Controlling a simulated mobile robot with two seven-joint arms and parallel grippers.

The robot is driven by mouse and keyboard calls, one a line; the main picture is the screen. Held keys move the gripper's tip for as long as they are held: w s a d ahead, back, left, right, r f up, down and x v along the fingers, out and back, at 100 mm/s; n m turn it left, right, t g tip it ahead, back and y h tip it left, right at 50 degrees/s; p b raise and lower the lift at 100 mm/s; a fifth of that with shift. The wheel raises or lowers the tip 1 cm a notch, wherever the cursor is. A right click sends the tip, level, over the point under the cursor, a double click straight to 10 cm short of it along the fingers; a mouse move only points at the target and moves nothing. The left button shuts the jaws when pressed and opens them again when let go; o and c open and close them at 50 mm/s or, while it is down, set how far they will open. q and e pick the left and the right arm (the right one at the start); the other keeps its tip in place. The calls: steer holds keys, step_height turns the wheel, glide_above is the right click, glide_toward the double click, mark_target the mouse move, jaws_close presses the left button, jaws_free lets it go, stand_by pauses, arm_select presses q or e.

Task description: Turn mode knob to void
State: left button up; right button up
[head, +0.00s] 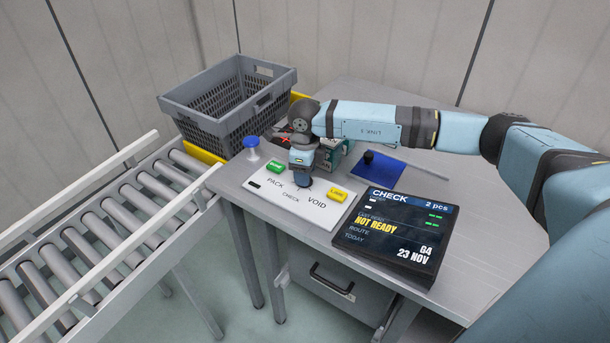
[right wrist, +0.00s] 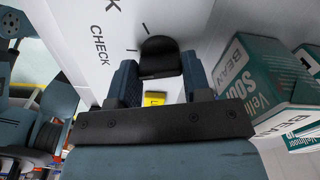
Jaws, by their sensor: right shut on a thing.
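My right gripper (head: 304,179) points down over the panel's rear edge. In the right wrist view the black mode knob (right wrist: 158,52) sits between its two fingers, and the gripper is shut on it. In the head view the gripper hides most of the knob, and I cannot tell where it points. The screen (head: 397,232) shows CHECK and NOT READY. My left gripper is not in view.
A grey crate (head: 212,122) stands behind left, beside the roller conveyor (head: 126,209). A blue-capped item (head: 251,146) stands left of the panel. Teal-and-white boxes (right wrist: 272,82) stand close to the gripper. A blue pad (head: 385,177) with a black-handled stamp lies to the right.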

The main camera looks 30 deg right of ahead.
steer(key=shift+n+b, duration=0.45)
steer(key=shift+n, duration=0.55)
steer(key=shift+n+b, duration=0.4)
steer(key=shift+n, duration=0.5)
steer(key=n+b, duration=0.1)
steer(key=n, duration=0.2)
steer(key=shift+n+b, duration=0.45)
steer(key=shift+n, duration=0.25)
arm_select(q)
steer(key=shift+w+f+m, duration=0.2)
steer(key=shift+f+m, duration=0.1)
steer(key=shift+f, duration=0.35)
arm_select(e)
steer(key=shift+r, duration=0.1)
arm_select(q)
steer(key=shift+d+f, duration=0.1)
arm_select(e)
steer(key=shift+n, duration=0.3)
steer(key=o, duration=0.9)
